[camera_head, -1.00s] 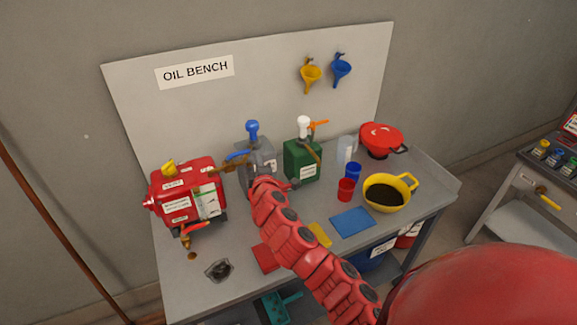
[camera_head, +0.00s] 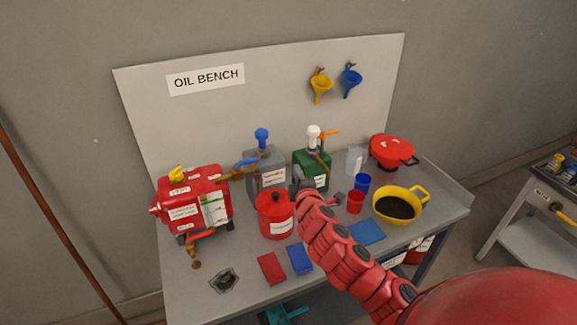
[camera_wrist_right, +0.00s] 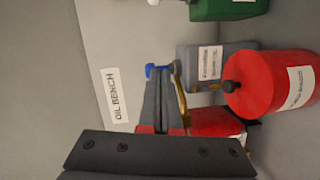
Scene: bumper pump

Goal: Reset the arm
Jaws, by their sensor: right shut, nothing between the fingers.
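My right arm comes in from the lower right in the head view. Its gripper (camera_head: 303,185) is beside the red lidded pot (camera_head: 276,213), in front of the green pump can (camera_head: 313,170), and is partly hidden by the arm. In the right wrist view the gripper's dark fingers (camera_wrist_right: 160,100) are shut together and empty. There the red pot (camera_wrist_right: 270,85) is to the right of the fingers, and the grey pump jug (camera_wrist_right: 205,65) shows behind them. My left gripper is not in view.
The grey bench (camera_head: 210,290) carries a red drum with a tap (camera_head: 190,205) at left. Red and blue cups (camera_head: 355,203), a yellow basin of dark liquid (camera_head: 397,207) and a red lidded container (camera_head: 392,150) stand at right. Red and blue mats (camera_head: 300,259) lie in front.

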